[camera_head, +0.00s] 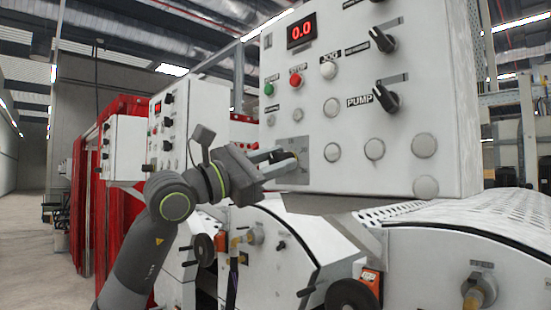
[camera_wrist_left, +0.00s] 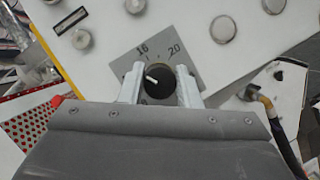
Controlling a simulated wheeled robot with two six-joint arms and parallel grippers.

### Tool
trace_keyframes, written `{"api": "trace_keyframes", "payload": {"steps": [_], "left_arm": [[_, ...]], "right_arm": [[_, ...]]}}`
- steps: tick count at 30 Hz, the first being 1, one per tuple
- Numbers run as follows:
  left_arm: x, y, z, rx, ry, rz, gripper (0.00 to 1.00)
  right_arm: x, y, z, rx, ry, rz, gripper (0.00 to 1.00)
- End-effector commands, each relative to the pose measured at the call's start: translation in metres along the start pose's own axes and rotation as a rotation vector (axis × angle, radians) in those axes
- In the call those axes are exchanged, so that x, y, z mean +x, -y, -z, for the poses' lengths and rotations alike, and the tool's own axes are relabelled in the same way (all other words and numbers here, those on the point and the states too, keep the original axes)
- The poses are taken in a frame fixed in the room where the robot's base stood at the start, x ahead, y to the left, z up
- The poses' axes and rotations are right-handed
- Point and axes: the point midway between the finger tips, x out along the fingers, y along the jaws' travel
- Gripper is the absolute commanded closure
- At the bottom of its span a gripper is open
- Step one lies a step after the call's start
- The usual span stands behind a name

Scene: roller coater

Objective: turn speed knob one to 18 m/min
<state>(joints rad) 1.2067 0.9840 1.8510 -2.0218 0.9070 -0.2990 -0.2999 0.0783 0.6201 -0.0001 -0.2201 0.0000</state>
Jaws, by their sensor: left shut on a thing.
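In the left wrist view, a round black speed knob (camera_wrist_left: 159,88) sits on a grey dial plate (camera_wrist_left: 200,64). The numbers 16 and 20 show above the knob. Its white pointer line (camera_wrist_left: 151,79) points up and to the left, to the left of the 16. My left gripper (camera_wrist_left: 158,79) has one finger on each side of the knob and is shut on it. In the head view my left gripper (camera_head: 285,160) reaches the grey dial plate (camera_head: 293,144) on the white control panel (camera_head: 290,122); the knob is mostly hidden there. My right gripper is not in view.
A red display (camera_head: 301,30) reads 0.0. A green button (camera_head: 269,89), a red stop button (camera_head: 295,80) and a black pump switch (camera_head: 386,97) are on the same panel. White machine rollers and a black handwheel (camera_head: 354,297) stand below.

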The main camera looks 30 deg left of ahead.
Motion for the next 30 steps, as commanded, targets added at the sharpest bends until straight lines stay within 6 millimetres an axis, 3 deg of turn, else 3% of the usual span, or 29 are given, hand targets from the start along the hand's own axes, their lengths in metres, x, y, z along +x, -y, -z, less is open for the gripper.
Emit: {"api": "trace_keyframes", "payload": {"steps": [30], "left_arm": [[0.001,-0.001,-0.002,0.821,-0.002,0.342,0.93]], "right_arm": [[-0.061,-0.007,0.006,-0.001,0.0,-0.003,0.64]]}}
